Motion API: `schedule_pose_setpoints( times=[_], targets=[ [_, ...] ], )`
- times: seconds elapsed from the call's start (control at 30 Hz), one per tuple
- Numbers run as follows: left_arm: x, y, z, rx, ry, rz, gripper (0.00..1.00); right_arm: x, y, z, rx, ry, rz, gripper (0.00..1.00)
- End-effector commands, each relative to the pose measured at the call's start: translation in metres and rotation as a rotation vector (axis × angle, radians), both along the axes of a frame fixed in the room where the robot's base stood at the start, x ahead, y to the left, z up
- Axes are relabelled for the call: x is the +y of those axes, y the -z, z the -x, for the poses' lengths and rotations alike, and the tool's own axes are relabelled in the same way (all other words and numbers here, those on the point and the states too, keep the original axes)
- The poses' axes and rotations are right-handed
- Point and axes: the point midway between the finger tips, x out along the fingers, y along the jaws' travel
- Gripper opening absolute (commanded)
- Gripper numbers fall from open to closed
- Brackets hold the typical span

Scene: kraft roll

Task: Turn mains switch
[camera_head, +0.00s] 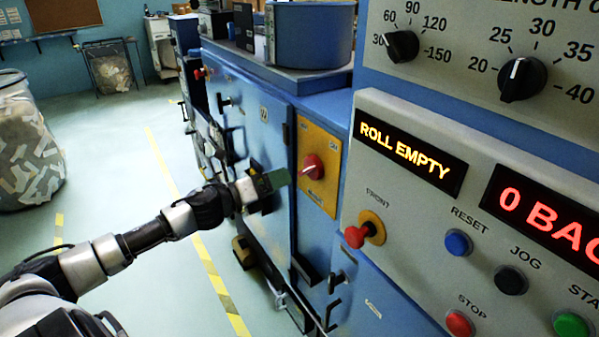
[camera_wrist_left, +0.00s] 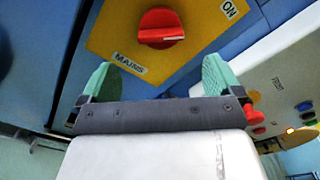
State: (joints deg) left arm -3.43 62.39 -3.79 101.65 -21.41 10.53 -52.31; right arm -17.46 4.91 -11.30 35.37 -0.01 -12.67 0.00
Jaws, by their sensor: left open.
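The mains switch is a red rotary knob (camera_head: 312,167) on a yellow plate (camera_head: 318,135) on the blue machine's side. In the left wrist view the red knob (camera_wrist_left: 160,27) has a pale mark along its lower edge, and the yellow plate (camera_wrist_left: 110,30) carries the labels MAINS and ON. My left gripper (camera_head: 278,179) is just left of the knob in the head view. In the wrist view its two green fingertips (camera_wrist_left: 160,78) are wide apart and empty, with the knob beyond them, roughly centred. My right gripper is not in view.
A grey control panel (camera_head: 400,110) with a ROLL EMPTY display and several buttons juts out at the right. A red emergency knob (camera_head: 356,236) sticks out near it. A bin of paper scraps (camera_head: 25,150) stands far left. The floor between is open.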

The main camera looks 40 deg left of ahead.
Motion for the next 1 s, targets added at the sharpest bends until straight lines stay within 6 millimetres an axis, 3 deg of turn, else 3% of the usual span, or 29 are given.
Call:
schedule_pose_setpoints(
  times=[0.5, 0.93, 1.0],
  targets=[
    [-0.024, -0.002, -0.058, 0.000, -0.001, 0.003, 0.94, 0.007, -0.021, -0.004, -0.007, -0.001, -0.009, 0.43],
    [-0.027, 0.000, -0.066, 0.001, -0.001, 0.002, 0.94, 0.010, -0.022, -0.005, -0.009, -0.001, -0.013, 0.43],
    [-0.027, 0.000, -0.066, 0.001, -0.001, 0.002, 0.86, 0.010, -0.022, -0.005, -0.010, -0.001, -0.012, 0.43]
  ],
)
